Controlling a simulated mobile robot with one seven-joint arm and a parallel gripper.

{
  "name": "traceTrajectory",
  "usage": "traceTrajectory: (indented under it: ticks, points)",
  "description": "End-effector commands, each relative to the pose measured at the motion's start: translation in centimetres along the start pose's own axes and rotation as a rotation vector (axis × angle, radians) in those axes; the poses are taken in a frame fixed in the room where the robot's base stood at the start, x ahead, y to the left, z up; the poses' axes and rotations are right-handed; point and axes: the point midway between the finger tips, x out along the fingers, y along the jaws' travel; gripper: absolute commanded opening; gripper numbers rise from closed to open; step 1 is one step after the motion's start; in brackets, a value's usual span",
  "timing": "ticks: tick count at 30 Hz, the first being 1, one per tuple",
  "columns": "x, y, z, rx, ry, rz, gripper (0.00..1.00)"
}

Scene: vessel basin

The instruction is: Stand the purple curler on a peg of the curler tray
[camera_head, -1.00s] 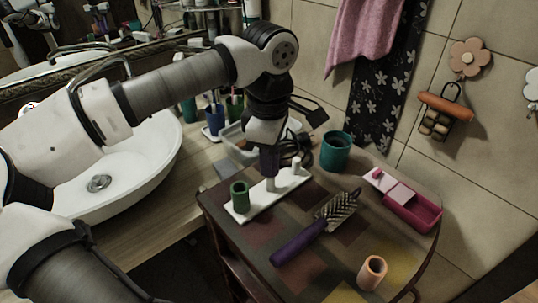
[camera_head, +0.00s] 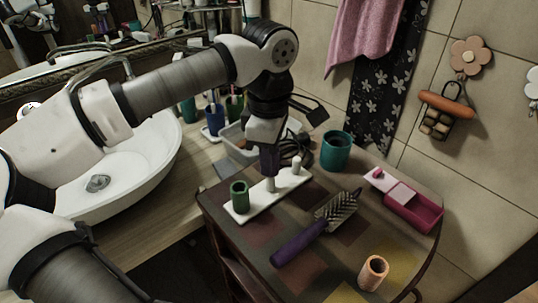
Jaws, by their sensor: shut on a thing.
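The white curler tray (camera_head: 251,206) lies on the small side table. A green curler (camera_head: 239,196) stands at its left end. A bare middle peg (camera_head: 270,184) and a bare right peg (camera_head: 296,164) show. My gripper (camera_head: 268,148) points down above the tray and is shut on the purple curler (camera_head: 268,160). The curler is upright, over the middle peg. Its lower end is at or just above the peg's top; I cannot tell whether they touch. My gripper hides the curler's upper part.
A purple-handled brush (camera_head: 300,242) lies in front of the tray. A peach curler (camera_head: 372,272) stands at the front right. A teal cup (camera_head: 336,150) and a pink box (camera_head: 413,212) are farther back. The white basin (camera_head: 130,180) is at left.

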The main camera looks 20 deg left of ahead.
Motion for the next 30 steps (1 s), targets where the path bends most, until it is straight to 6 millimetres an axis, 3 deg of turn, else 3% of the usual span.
traceTrajectory:
  ticks: [30]
  points:
    - [2.4,0.0,0.0,0.000,0.000,0.000,0.05]
